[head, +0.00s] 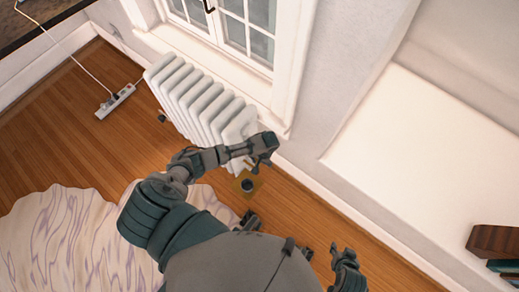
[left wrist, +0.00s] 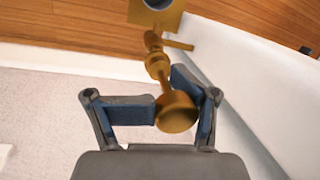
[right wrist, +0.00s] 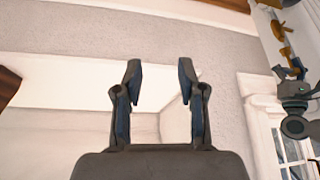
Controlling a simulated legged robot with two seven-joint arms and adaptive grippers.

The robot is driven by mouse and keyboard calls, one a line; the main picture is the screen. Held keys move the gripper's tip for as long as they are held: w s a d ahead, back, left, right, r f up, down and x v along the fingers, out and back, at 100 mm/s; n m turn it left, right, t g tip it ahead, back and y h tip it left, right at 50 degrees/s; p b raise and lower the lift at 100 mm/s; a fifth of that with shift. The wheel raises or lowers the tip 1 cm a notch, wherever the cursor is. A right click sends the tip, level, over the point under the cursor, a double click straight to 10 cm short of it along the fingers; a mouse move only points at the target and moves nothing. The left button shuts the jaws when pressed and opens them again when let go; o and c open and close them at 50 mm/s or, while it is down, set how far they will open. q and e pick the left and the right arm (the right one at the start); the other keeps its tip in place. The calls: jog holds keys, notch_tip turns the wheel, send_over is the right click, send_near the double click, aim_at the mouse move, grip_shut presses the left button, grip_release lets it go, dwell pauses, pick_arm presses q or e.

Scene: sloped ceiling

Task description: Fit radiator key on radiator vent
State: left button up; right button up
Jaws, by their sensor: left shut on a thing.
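The white column radiator (head: 205,100) stands under the window; its white side also fills the right of the left wrist view (left wrist: 265,85). My left gripper (head: 268,150) is at its near end. In the left wrist view my left gripper (left wrist: 178,112) is shut on a brass piece with a round end, which looks like the radiator key (left wrist: 176,113). A brass stem and a side lever lie in line beyond it; whether they join the key or belong to the vent, I cannot tell. My right gripper (right wrist: 158,85) is open and empty, low in the head view (head: 345,262).
A brass plate with a dark round centre (head: 247,186) is low beside the radiator. A power strip (head: 115,100) lies on the wood floor, and a pale marbled rug (head: 70,240) is at the left. Books (head: 495,245) are at the right edge.

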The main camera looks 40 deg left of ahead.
pick_arm(q)
jog(key=shift+a+f, duration=0.4)
jog(key=shift+a, duration=0.15)
jog(key=shift+a+f, duration=0.15)
jog(key=shift+f, duration=0.15)
jog(key=shift+d+f+b, duration=0.1)
jog(key=shift+d+b, duration=0.2)
jog(key=shift+d, duration=0.25)
jog(key=shift+d+f, duration=0.1)
jog(key=shift+f, duration=0.1)
jog(key=shift+a+f+b, duration=0.35)
jog(key=shift+a+f, duration=0.2)
jog(key=shift+f, duration=0.3)
jog(key=shift+s+d+f, duration=0.15)
jog(key=shift+d+f, duration=0.05)
jog(key=shift+d, duration=0.25)
jog(key=shift+f, duration=0.15)
jog(key=shift+c, duration=0.5)
jog(key=shift+f+b, duration=0.15)
jog(key=shift+b, duration=0.15)
grip_shut()
jog(key=shift+f, duration=0.1)
jog(key=shift+a, duration=0.35)
pick_arm(e)
jog(key=w+a+r+t+y, duration=0.1)
jog(key=w+a+r+t, duration=0.1)
jog(key=w, duration=0.4)
jog(key=shift+w+a+r+t, duration=0.2)
jog(key=shift+a+t, duration=0.5)
jog(key=shift+t, duration=0.2)
